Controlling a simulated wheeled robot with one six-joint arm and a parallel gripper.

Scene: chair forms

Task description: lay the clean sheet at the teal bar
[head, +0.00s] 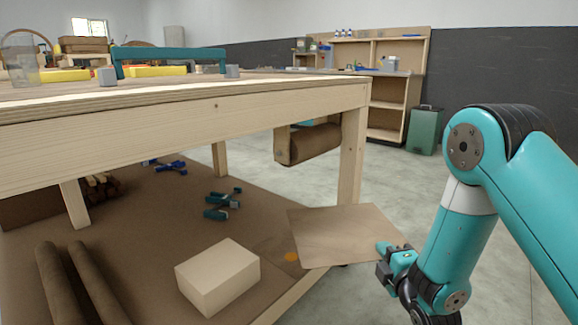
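The teal bar (168,54) stands on end supports on top of the wooden workbench, at the upper left, with yellow pieces around it. A flat tan sheet (340,232) is at the front right corner of the bench's lower shelf, below tabletop height. My gripper (386,254) is at the sheet's right edge and appears shut on it; the fingertips are partly hidden. No clear stain shows on the sheet's visible face.
The workbench (200,125) stands between my gripper and the teal bar. Its lower shelf (140,235) holds a pale block (217,275), rolls (85,285) and blue clamps; an orange spot shows near the sheet. A brown roll (308,144) hangs under the top. Grey blocks (107,76) sit on top.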

